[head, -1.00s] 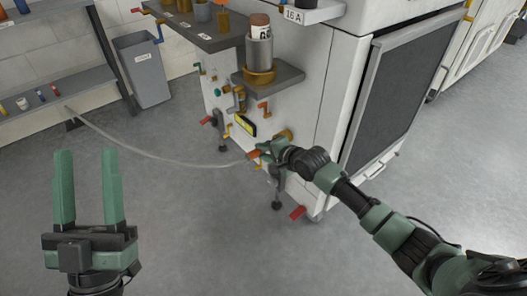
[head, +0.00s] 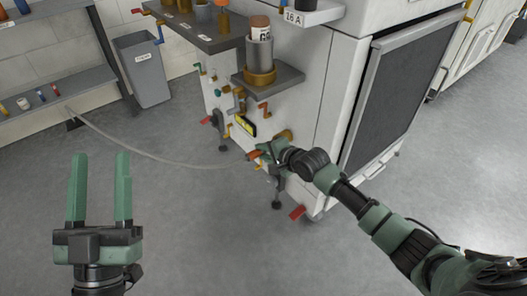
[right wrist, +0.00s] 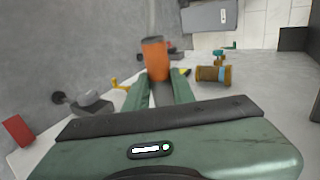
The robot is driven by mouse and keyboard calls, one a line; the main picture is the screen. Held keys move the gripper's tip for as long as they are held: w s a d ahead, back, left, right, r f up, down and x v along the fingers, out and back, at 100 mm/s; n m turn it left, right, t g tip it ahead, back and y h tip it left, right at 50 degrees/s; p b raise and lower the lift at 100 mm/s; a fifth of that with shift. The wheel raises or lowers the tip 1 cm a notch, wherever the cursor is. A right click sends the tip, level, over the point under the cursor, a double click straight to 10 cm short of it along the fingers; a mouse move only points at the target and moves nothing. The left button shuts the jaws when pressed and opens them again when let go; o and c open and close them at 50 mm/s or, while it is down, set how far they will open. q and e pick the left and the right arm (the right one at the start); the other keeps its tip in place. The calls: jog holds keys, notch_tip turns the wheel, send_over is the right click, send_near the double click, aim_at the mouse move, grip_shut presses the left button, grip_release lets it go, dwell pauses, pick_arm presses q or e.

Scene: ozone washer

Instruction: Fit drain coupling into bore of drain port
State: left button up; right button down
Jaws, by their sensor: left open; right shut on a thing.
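My right gripper (right wrist: 162,88) is shut on an orange cylindrical piece, which I take as the drain coupling (right wrist: 155,58). It sticks out past the fingertips. In the head view, my right gripper (head: 264,149) is low beside the white machine's side, and the coupling (head: 254,154) is a small orange spot at the end of a pale hose (head: 150,158). A brass round fitting (head: 285,134) shows on the machine just behind this gripper; I cannot tell whether it is the drain port. No bore is clearly visible. My left gripper (head: 100,158) is open and empty above the floor.
The machine's side carries several coloured valves and handles, a yellow label (head: 246,125) and a shelf (head: 275,76) with a canister. A red foot lever (head: 297,212) is below. A grey bin (head: 143,68) stands at back left. The front floor is clear.

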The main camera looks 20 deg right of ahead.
pick_arm(q)
jog(key=shift+w+f+g, duration=0.35)
jog(key=shift+f+g, duration=0.05)
dwell(0.7)
pick_arm(e)
jog(key=shift+p, duration=0.3)
pick_arm(q)
jog(key=shift+w+f+g+y, duration=0.3)
jog(key=shift+f+g, duration=0.1)
jog(key=shift+f, duration=0.3)
jog(key=shift+w+f+g+y, duration=0.15)
jog(key=shift+w+f+g, duration=0.2)
jog(key=shift+f, duration=0.3)
jog(key=shift+w+f+g+y, duration=0.25)
jog(key=shift+f+g, duration=0.2)
jog(key=shift+f, duration=0.25)
jog(key=shift+r, duration=0.1)
pick_arm(e)
jog(key=shift+d, duration=0.1)
pick_arm(q)
jog(key=shift+s+r+t+h, duration=0.25)
jog(key=shift+r+t+h, duration=0.15)
jog(key=shift+r, duration=0.45)
pick_arm(e)
jog(key=shift+w+d, duration=0.2)
jog(key=shift+d, duration=0.2)
